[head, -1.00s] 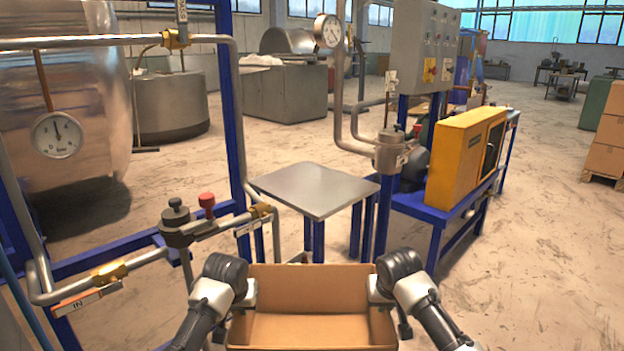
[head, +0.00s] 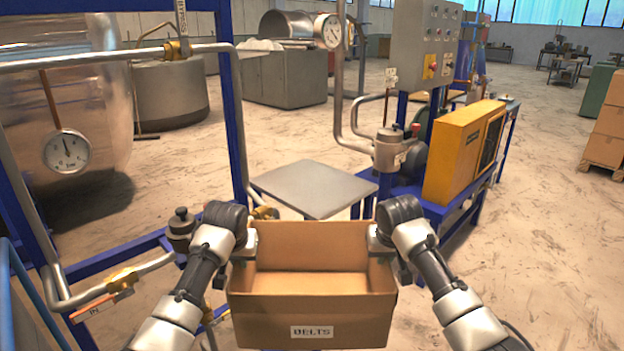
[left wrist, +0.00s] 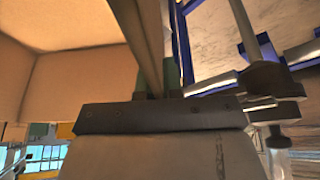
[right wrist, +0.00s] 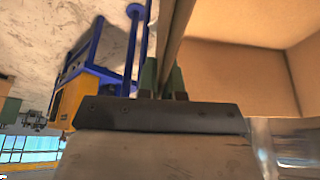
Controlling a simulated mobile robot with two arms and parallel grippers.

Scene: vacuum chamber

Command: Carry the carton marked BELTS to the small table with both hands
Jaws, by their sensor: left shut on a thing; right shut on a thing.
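The open brown carton (head: 312,308) with a BELTS label is in the lower middle of the head view, held between my two arms. It looks empty inside and roughly level. My left gripper (head: 247,250) is shut on its left wall, and my right gripper (head: 380,248) is shut on its right wall. The left wrist view shows the carton (left wrist: 75,85) on its left side; the right wrist view shows it (right wrist: 235,70) on its right side. The small table (head: 313,187), with a grey top, stands just beyond the carton, its front edge partly hidden.
Pipes and a red-handled valve (head: 95,311) on a blue frame (head: 232,110) stand close at left. Open floor lies at far right.

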